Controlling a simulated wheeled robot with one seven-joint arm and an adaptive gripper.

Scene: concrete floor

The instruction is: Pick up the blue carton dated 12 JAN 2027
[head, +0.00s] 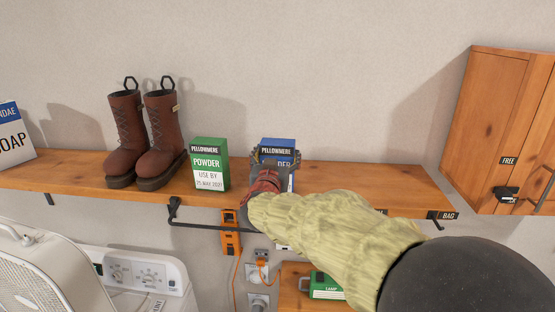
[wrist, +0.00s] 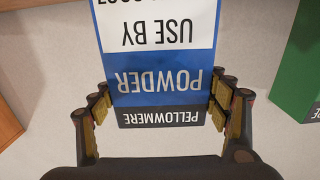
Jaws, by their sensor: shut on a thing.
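The blue carton (head: 279,143) marked PELLOWMERE POWDER stands upright at the wooden shelf, right of a green carton. My gripper (head: 272,165) is in front of it and hides much of its face. In the wrist view the blue carton (wrist: 160,82) appears upside down between the fingers of my gripper (wrist: 162,98), which is shut on its two sides. "USE BY" is readable, but the date line is cut off at the picture's top edge. I cannot tell whether its base touches the shelf.
The green PELLOWMERE POWDER carton (head: 209,163), use by 25 MAY 2027, stands close on the left; brown boots (head: 145,140) are beyond it. The wooden shelf (head: 385,185) is bare to the right, up to a wooden cabinet (head: 500,120). A rail (head: 200,224) runs below the shelf.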

